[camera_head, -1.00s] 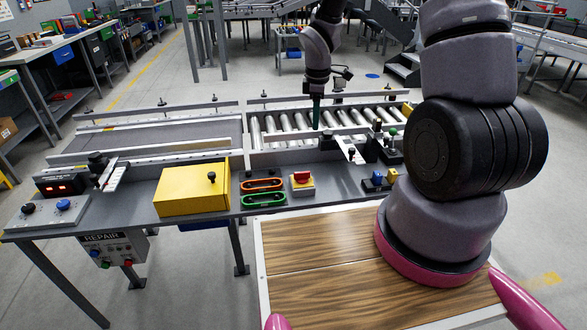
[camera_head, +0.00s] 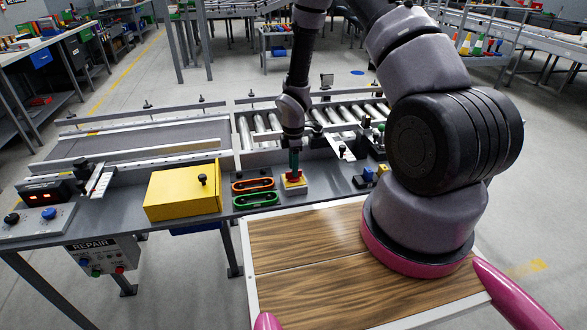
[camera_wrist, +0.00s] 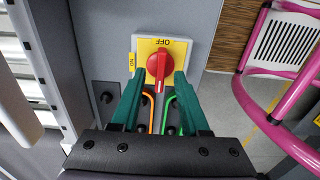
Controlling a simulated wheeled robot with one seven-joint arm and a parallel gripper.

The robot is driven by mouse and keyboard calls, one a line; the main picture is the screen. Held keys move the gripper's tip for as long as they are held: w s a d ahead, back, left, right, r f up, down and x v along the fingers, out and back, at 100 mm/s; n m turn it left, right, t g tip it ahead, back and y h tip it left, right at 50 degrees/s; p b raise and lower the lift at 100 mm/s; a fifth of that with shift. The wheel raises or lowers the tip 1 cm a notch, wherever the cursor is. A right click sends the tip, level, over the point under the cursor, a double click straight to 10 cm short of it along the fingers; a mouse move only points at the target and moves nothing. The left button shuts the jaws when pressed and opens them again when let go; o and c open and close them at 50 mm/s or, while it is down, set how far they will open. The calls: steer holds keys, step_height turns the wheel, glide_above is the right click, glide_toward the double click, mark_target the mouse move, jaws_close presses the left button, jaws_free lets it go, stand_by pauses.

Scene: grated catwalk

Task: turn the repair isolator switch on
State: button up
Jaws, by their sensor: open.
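The isolator switch is a red rotary knob (camera_wrist: 159,66) on a yellow plate (camera_wrist: 181,45), which is set on a white base. In the wrist view, OFF shows upside down at the plate's top and a small ON label lies sideways at its left. The knob's handle points down the picture, toward my gripper (camera_wrist: 158,92). My gripper's green fingers are open on either side of the handle's end; I cannot tell whether they touch it. In the head view, my gripper (camera_head: 294,166) is right over the knob, partly hiding the switch (camera_head: 295,183).
Orange and green handles (camera_head: 254,185) lie just left of the switch, beside a yellow box (camera_head: 184,192). A REPAIR panel (camera_head: 101,255) hangs under the bench front. Rollers (camera_head: 262,128) lie behind.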

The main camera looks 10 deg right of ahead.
steer(key=shift+f, duration=0.5)
jaws_close()
